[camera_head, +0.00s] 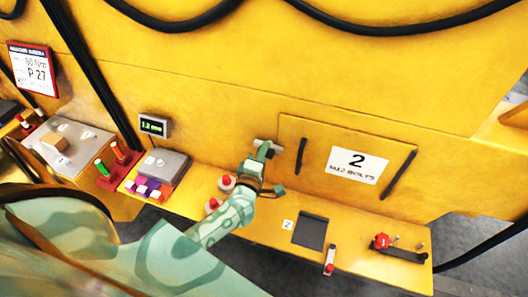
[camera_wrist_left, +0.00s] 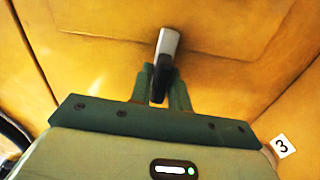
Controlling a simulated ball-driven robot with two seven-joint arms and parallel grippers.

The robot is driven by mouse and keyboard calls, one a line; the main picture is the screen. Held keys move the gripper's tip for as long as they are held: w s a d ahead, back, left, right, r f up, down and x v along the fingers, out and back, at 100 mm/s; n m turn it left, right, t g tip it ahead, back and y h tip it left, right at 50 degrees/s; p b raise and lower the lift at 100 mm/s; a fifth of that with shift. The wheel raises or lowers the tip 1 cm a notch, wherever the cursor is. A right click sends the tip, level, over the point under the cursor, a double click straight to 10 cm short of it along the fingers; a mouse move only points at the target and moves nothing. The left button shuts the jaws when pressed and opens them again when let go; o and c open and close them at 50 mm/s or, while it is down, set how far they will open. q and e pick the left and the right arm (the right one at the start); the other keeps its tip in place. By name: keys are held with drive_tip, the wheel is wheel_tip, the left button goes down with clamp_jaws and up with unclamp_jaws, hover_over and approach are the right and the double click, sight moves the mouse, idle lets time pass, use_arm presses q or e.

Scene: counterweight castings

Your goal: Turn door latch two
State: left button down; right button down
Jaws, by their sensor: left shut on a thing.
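The yellow door panel marked 2 (camera_head: 357,165) is closed against the yellow wall in the head view, with dark handles at its left and right. A small grey latch (camera_head: 277,149) sits just left of this panel. My left gripper (camera_head: 266,152) is at the latch, and its fingers hide part of it. In the left wrist view, my left gripper (camera_wrist_left: 160,88) is shut on the latch's lever (camera_wrist_left: 169,42), which has a silver end and a dark lower part between the two green fingers. The lever stands nearly upright in that view. My right gripper is not in view.
A yellow ledge (camera_head: 270,235) runs below the door, with red knobs (camera_head: 227,181), a dark square recess (camera_head: 310,231), a red-tipped lever (camera_head: 330,260) and a red handwheel (camera_head: 381,241). A grey box (camera_head: 163,165) and small display (camera_head: 154,125) stand further left. Black cables hang above.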

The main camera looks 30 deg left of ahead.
use_arm(q)
drive_tip(key=shift+n, duration=0.5)
drive_tip(key=c, duration=1.4)
unclamp_jaws()
drive_tip(key=shift+c, duration=0.2)
drive_tip(key=b+v, duration=0.1)
drive_tip(key=v, duration=1.5)
drive_tip(key=shift+s, duration=0.2)
drive_tip(key=shift+a+f, duration=0.1)
